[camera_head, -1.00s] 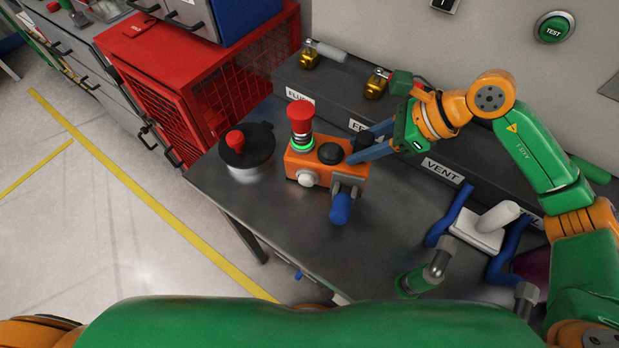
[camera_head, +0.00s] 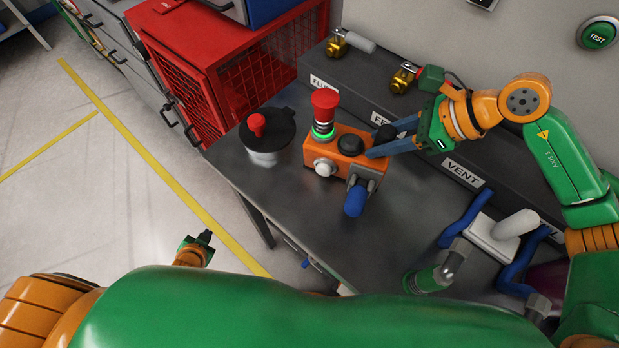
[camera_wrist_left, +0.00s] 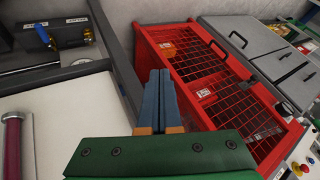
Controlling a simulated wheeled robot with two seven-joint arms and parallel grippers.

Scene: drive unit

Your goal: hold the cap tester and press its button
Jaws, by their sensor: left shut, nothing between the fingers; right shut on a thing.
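The cap tester appears to be the orange box (camera_head: 325,155) on the dark bench. It has a red mushroom-shaped top with a green glowing ring, a black dome, a white round knob in front and a blue handle (camera_head: 355,200). My right gripper (camera_head: 383,137) is at the box's right end, its blue fingers closed about a black knob there; the exact contact is partly hidden. My left gripper (camera_head: 207,237) is low at the left, apart from the bench, over the floor. In the left wrist view its blue fingers (camera_wrist_left: 160,85) are together with nothing between them.
A black-lidded round pot (camera_head: 257,140) with a red knob stands left of the box. A red mesh cabinet (camera_head: 235,60) is behind it. A white-handled fixture (camera_head: 495,235) with blue grips sits at the bench's right. Floor at the left is clear.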

